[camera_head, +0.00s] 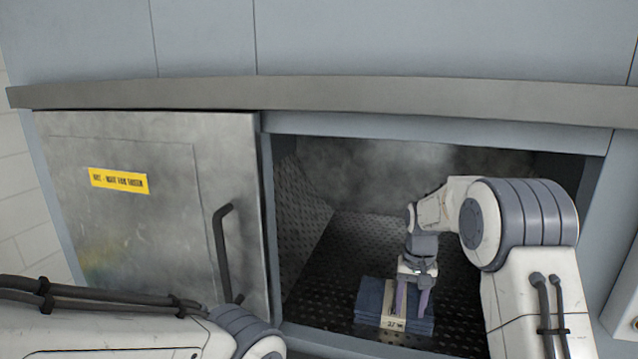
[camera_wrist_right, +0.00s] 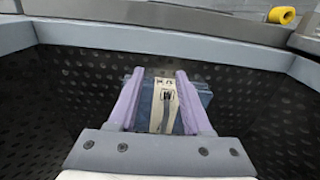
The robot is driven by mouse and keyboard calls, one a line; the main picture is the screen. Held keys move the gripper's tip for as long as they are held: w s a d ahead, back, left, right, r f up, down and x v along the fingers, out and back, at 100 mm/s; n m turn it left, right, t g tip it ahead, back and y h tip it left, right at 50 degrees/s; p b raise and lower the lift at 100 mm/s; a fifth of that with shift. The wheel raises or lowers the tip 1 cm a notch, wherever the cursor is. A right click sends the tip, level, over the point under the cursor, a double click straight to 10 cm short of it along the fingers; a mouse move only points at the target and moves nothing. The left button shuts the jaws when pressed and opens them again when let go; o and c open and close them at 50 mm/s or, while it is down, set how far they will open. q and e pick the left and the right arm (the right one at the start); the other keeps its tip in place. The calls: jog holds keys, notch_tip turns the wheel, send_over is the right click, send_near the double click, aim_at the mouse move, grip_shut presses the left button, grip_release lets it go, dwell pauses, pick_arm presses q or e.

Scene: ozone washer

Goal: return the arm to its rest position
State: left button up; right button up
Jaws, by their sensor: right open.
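My right arm reaches through the opening of the washer chamber. My right gripper (camera_head: 411,308) points down with its two purple fingers around or just over a stack of folded blue cloth (camera_head: 370,297). In the right wrist view the gripper (camera_wrist_right: 160,106) is open, one finger on each side of the stack (camera_wrist_right: 204,97), which has a pale paper band (camera_wrist_right: 163,105) with dark print. The stack rests on the perforated dark chamber floor (camera_head: 365,240). I cannot tell whether the fingers touch the cloth. My left arm shows at the lower left; its gripper is out of view.
A metal door (camera_head: 150,200) with a yellow label (camera_head: 119,181) and a dark handle (camera_head: 221,250) stands left of the opening. A grey ledge (camera_head: 330,92) runs above. The chamber's side walls and front sill (camera_head: 340,343) surround my right arm. Floor left of the stack is clear.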

jog(key=s+a+r+n+b, duration=0.1)
jog(key=s+a+r+n, duration=0.1)
jog(key=s+a, duration=0.5)
jog(key=s+a+r+n+b, duration=0.1)
jog(key=s+a+r+n, duration=0.15)
jog(key=s+a, duration=0.45)
jog(key=s+a+f+n+b, duration=0.1)
jog(key=s+f+n, duration=0.1)
jog(key=s, duration=0.8)
jog(key=s+a+f+n+y+b, duration=0.1)
jog(key=s+n, duration=0.2)
jog(key=s, duration=0.7)
jog(key=shift+s+f, duration=0.2)
jog(key=shift+f, duration=0.15)
jog(key=shift+a+n, duration=0.1)
jog(key=shift+n, duration=0.15)
